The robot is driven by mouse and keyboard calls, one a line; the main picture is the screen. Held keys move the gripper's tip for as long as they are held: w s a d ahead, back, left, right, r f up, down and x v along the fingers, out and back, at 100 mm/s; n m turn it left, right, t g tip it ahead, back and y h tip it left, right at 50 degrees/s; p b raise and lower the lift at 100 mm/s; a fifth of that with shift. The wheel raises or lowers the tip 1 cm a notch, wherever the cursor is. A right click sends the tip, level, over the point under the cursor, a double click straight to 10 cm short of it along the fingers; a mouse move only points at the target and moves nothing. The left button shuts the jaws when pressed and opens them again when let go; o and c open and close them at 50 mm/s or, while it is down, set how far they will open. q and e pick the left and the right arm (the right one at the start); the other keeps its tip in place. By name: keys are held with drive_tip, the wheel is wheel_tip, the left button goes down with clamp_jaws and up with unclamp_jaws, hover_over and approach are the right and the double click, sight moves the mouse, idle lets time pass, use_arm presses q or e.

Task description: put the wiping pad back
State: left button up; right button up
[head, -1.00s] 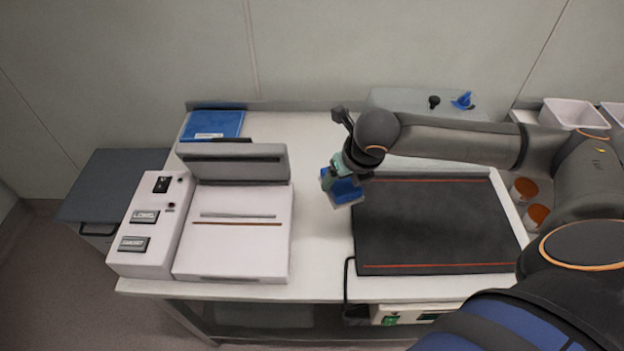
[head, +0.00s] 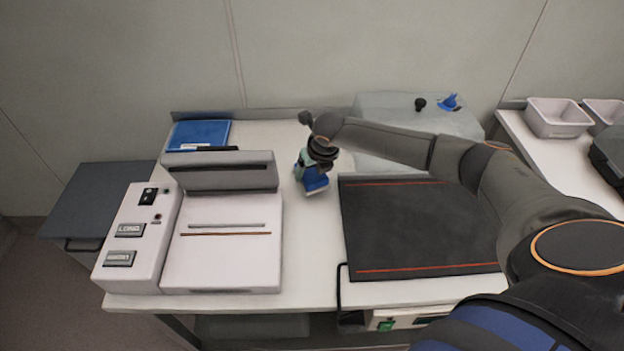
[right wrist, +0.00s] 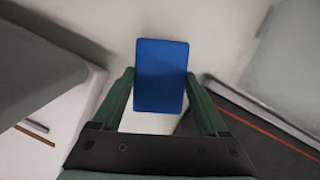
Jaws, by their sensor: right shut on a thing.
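The wiping pad (head: 315,182) is blue with a pale edge below. My right gripper (head: 311,172) is shut on it and holds it over the strip of white table between the grey-lidded sealing machine and the black mat. In the right wrist view the pad (right wrist: 161,76) shows as a blue rectangle between the green fingers of my right gripper (right wrist: 160,100). I cannot tell for sure how high the pad is above the table. My left gripper is not in view.
The sealing machine (head: 222,252) stands to the left, with a blue folder-like item (head: 200,134) behind it. The black mat (head: 400,235) with red lines lies to the right. A grey box (head: 385,112) stands behind it. White bins (head: 557,118) are at far right.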

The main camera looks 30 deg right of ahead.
sight(314, 175)
drive_tip(key=shift+w+f, duration=0.15)
drive_tip(key=shift+f, duration=1.55)
drive_tip(key=shift+f, duration=0.2)
drive_tip(key=o, duration=1.2)
drive_tip(key=shift+r, duration=0.1)
drive_tip(key=shift+r, duration=0.25)
drive_tip(key=p+v, duration=0.1)
drive_tip(key=v, duration=1)
drive_tip(key=shift+s+r+p, duration=0.25)
drive_tip(key=shift+r+p, duration=0.05)
